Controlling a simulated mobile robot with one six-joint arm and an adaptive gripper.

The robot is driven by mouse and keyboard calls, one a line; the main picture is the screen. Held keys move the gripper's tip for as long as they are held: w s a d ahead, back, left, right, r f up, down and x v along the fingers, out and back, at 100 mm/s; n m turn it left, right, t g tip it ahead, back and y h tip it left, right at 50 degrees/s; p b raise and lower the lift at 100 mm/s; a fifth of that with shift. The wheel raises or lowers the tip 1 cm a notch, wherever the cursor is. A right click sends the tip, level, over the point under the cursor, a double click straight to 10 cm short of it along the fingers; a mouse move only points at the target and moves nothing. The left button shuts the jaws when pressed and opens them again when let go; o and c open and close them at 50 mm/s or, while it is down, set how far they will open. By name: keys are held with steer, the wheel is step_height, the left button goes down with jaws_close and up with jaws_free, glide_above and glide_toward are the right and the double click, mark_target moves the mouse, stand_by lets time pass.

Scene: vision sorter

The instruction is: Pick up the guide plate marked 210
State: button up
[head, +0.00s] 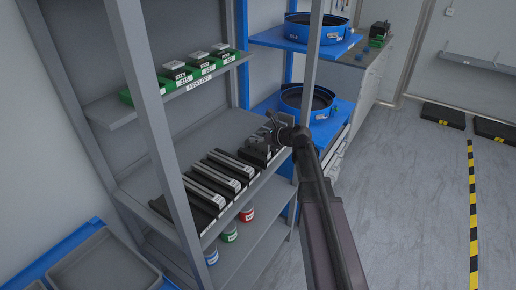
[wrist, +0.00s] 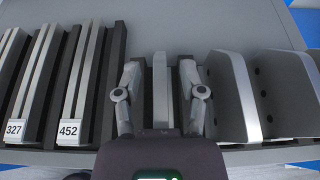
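My gripper (wrist: 158,75) is at the shelf, its two fingers on either side of an upright light grey plate (wrist: 160,95). Narrow dark gaps show between the plate and the fingers, so the gripper looks open around it. The plate's lower front is hidden behind my gripper, and no number is readable on it. Two larger grey angled plates (wrist: 230,95) (wrist: 287,95) stand to the right, with no marking readable. I see no legible 210 in either view. In the head view my gripper (head: 279,137) is at the right end of the shelf row.
Black-and-silver bars stand to the left, labelled 327 (wrist: 14,128) and 452 (wrist: 70,130). A shelf post (head: 160,120) stands in front. The upper shelf (head: 190,92) holds green-based parts. Coloured cans (head: 229,232) sit below. Blue round feeders (head: 305,100) stand beyond the rack.

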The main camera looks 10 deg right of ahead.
jaws_close()
